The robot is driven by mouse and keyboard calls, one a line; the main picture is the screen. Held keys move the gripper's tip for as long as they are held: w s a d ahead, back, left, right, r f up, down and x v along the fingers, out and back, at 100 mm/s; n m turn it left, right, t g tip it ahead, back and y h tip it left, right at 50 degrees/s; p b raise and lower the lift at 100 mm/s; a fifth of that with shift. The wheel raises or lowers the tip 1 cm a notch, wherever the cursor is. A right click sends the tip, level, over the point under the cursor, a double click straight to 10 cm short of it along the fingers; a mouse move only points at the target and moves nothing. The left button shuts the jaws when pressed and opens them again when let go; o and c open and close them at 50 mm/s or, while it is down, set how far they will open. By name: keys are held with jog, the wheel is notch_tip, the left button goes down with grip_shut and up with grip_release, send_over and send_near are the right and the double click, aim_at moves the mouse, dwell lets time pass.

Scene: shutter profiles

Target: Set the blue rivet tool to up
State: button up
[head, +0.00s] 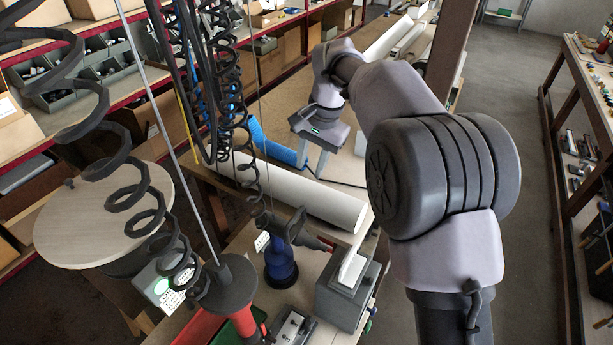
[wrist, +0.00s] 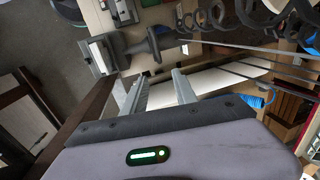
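The blue rivet tool (head: 281,265) shows in the head view at the front of the bench, left of a grey box. Its blue body is low and its dark upper part leans to the right; a hanging coil partly covers it. In the wrist view a dark tool shape (wrist: 155,45) lies beyond my fingers; I cannot tell for sure that it is the same tool. My gripper (head: 312,160) is above the bench, behind and apart from the blue tool. In the wrist view its two fingers (wrist: 158,92) are apart, with nothing held between them.
A long white tube (head: 300,190) lies across the bench between my gripper and the tool. A grey box (head: 347,293) stands right of the tool. A red-and-dark hanging tool (head: 235,290) and dark coiled hoses (head: 155,210) crowd the left. A blue coil (head: 275,146) lies near my gripper.

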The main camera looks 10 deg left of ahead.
send_near(296, 215)
jog(key=f, duration=0.3)
jog(key=a+f+b, duration=0.1)
jog(key=f, duration=0.3)
jog(key=shift+w+a+f, duration=0.1)
jog(key=shift+a+f, duration=0.1)
jog(key=shift+w+f, duration=0.25)
jog(key=shift+f, duration=0.05)
jog(key=shift+s, duration=0.15)
grip_shut()
jog(key=shift+r, duration=0.1)
dwell(0.5)
